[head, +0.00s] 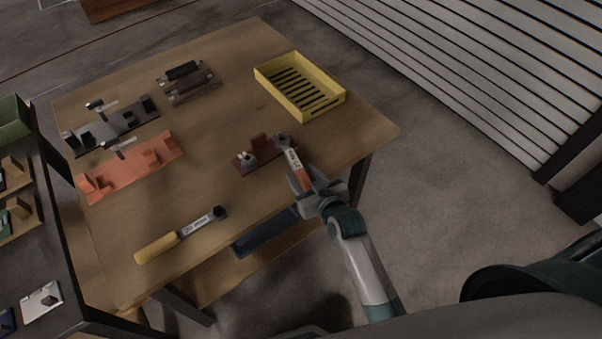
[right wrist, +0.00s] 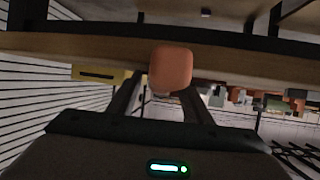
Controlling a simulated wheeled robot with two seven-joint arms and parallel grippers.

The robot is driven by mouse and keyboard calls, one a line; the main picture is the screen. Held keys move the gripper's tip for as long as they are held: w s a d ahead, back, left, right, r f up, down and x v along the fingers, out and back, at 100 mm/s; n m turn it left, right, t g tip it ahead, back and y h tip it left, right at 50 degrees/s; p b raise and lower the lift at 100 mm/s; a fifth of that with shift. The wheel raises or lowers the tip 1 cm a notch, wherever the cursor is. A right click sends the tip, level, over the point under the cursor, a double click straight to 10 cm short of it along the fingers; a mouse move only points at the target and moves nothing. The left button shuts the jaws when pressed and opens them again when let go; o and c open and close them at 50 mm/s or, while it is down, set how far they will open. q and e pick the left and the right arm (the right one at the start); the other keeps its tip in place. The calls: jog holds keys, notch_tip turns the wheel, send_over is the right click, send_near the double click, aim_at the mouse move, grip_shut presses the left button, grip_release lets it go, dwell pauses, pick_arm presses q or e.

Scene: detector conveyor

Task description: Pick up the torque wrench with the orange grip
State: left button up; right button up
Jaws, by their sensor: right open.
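The torque wrench with the orange grip (head: 293,160) lies at the right front edge of the wooden table, its dark head pointing to the back and its orange grip toward my arm. My right gripper (head: 304,183) is at the orange grip, with its fingers open. In the right wrist view the butt of the orange grip (right wrist: 171,68) shows large, in front of the gap between the open fingers (right wrist: 162,98). I cannot tell whether the fingers touch it. A second wrench with a yellow grip (head: 180,237) lies at the front left of the table. My left gripper is not in view.
A dark red fixture (head: 252,163) stands close beside the orange wrench's head. A yellow slotted tray (head: 335,101) is behind it. An orange fixture (head: 130,165) and grey fixture (head: 115,127) stand at the left. The table's middle (head: 210,130) is clear.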

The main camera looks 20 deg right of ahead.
aim_at(304, 171)
grip_shut()
jog(key=shift+r, duration=0.1)
jog(key=shift+w+r, duration=0.1)
jog(key=shift+r, duration=0.05)
jog(key=shift+r, duration=0.5)
jog(key=r, duration=0.1)
jog(key=r+b, duration=0.1)
jog(key=r, duration=0.1)
jog(key=shift+w+d+r, duration=0.1)
jog(key=shift+w+d, duration=0.2)
jog(key=shift+w, duration=0.05)
jog(key=w+d+r+b, duration=0.3)
jog(key=w+d+r, duration=0.3)
jog(key=w+d, duration=0.1)
jog(key=shift+w+r, duration=0.25)
jog(key=shift+w, duration=0.35)
